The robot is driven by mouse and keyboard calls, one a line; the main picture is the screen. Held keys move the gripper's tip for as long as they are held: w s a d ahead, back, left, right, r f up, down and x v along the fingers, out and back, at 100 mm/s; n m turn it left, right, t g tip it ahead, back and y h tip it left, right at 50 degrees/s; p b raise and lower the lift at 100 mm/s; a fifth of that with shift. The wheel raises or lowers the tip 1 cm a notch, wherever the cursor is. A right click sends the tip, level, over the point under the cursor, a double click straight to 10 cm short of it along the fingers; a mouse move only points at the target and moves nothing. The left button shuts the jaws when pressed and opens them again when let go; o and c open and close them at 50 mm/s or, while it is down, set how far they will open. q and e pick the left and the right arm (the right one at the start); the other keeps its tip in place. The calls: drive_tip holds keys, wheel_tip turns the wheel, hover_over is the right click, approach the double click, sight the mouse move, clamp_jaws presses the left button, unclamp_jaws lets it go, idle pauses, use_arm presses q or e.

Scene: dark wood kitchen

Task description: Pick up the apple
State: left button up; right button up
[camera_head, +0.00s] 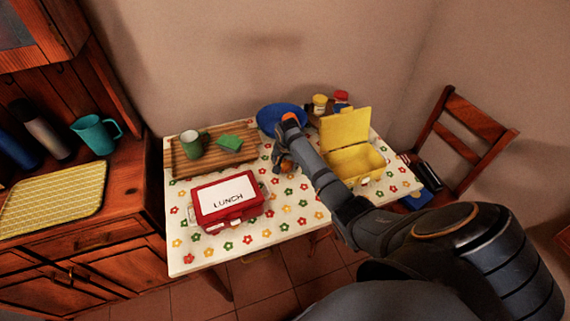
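My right arm reaches across the table from the lower right. My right gripper (284,167) points down over the middle of the table, in front of the blue plate (268,117) and left of the open yellow lunch box (347,128). My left gripper is not in view.
A closed red lunch box (228,217) lies on the flowered table (190,257). Jars (320,103) stand at the back. A chair (470,121) is at the right, a counter (121,190) at the left.

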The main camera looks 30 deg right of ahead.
drive_tip(key=c, duration=0.6)
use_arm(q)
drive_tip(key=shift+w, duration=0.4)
use_arm(e)
drive_tip(key=shift+c, duration=0.2)
drive_tip(key=shift+r, duration=0.1)
